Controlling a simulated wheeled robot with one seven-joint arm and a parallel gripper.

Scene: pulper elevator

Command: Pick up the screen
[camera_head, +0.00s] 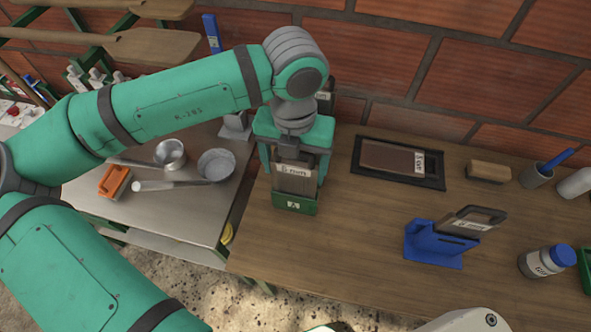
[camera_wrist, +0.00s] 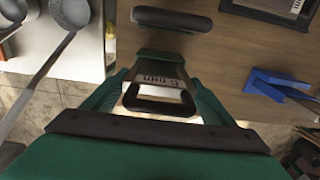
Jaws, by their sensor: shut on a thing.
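My gripper (camera_head: 295,168) points down at the left end of the wooden bench and is shut on a screen (camera_head: 295,182). The screen stands upright, with a pale label near its top. Its lower edge is at a green holder (camera_head: 294,205); I cannot tell whether it is still seated there. In the wrist view the screen's dark loop handle (camera_wrist: 160,106) and label lie between my gripper's fingers (camera_wrist: 158,88). A second labelled screen (camera_head: 470,221) stands tilted in a blue holder (camera_head: 434,245) to the right. A third, brown labelled screen (camera_head: 392,157) lies flat in a dark frame (camera_head: 361,172).
A metal table (camera_head: 190,205) with pans (camera_head: 216,164) and an orange tool (camera_head: 114,182) is on the left. A brush block (camera_head: 489,171), a cup (camera_head: 537,175) and a blue-lidded jar (camera_head: 548,261) stand at right. Bench (camera_head: 340,235) is clear between the green and blue holders.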

